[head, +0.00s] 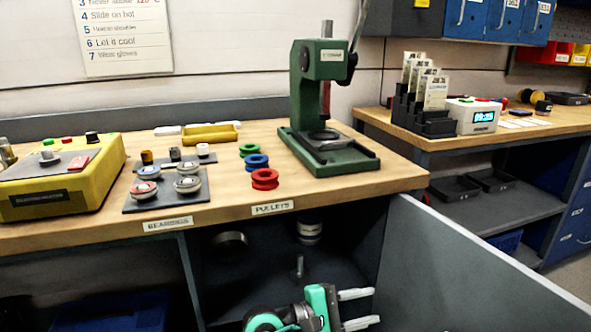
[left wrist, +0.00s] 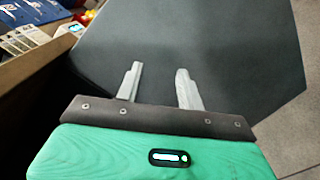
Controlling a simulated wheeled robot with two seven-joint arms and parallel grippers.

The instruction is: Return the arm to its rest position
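My left gripper (head: 356,308) shows at the bottom of the head view, below the front edge of the workbench (head: 225,210). Its green body has two pale fingers pointing right, spread apart with nothing between them. In the left wrist view the same gripper (left wrist: 158,84) is open and empty, its fingers in front of a dark grey panel (left wrist: 225,50). That panel looks like the open cabinet door (head: 450,270) in the head view. I cannot tell whether the fingers touch it. My right gripper is in neither view.
The open door juts out right of my left gripper. Under the bench, a cabinet shelf (head: 335,285) holds a few metal parts. On top stand a green press (head: 322,95), a yellow box (head: 60,185), bearings (head: 187,184) and coloured pulleys (head: 265,179). A second bench (head: 455,142) stands at right.

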